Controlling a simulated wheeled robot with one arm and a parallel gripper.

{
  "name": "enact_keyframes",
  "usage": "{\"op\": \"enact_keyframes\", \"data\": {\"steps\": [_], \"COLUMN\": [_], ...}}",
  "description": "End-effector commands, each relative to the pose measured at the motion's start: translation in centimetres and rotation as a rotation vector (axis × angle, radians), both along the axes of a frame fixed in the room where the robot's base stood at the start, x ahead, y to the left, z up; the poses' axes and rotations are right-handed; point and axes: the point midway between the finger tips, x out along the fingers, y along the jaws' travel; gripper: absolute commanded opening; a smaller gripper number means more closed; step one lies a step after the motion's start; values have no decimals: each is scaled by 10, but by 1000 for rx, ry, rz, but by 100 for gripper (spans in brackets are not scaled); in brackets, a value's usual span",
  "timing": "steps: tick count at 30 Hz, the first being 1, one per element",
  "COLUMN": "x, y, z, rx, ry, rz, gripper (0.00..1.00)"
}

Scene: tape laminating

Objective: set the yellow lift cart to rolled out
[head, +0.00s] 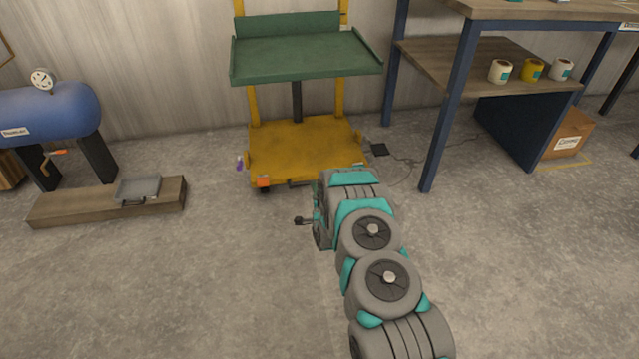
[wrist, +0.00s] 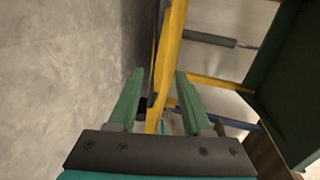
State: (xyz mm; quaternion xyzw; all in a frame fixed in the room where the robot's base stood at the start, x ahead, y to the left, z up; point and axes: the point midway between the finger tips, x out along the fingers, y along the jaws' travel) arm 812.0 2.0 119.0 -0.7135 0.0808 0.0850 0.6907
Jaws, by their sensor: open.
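The yellow lift cart (head: 303,150) stands against the back wall in the head view. Its low yellow deck is on the floor side, with a green tray (head: 300,52) above it and yellow uprights behind. My arm reaches toward the deck's front right corner, and its end hides part of that corner. My gripper (wrist: 160,78) is open in the wrist view, its two green fingers apart. A yellow bar of the cart (wrist: 168,60) shows between and beyond the fingers; I cannot tell whether it lies within them. The fingertips are not clear in the head view.
A blue-legged workbench (head: 455,120) with tape rolls on its shelf stands right of the cart. A blue tank (head: 50,112) and a wooden beam (head: 85,205) are at left. The floor in front is clear.

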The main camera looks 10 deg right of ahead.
Motion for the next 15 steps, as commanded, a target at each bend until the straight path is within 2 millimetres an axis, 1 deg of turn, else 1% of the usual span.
{"op": "enact_keyframes", "data": {"steps": [1,3,8,11,15], "x": [-2,-3,0,7,25], "y": [-1,-2,-2,-2,-2], "z": [-7,-12,-15,-16,-18], "rx": [11,24,33,33,33], "ry": [-15,-28,-39,-41,-42], "rz": [-3,-7,-10,-9,-9], "gripper": [49,49,49,49,49]}}
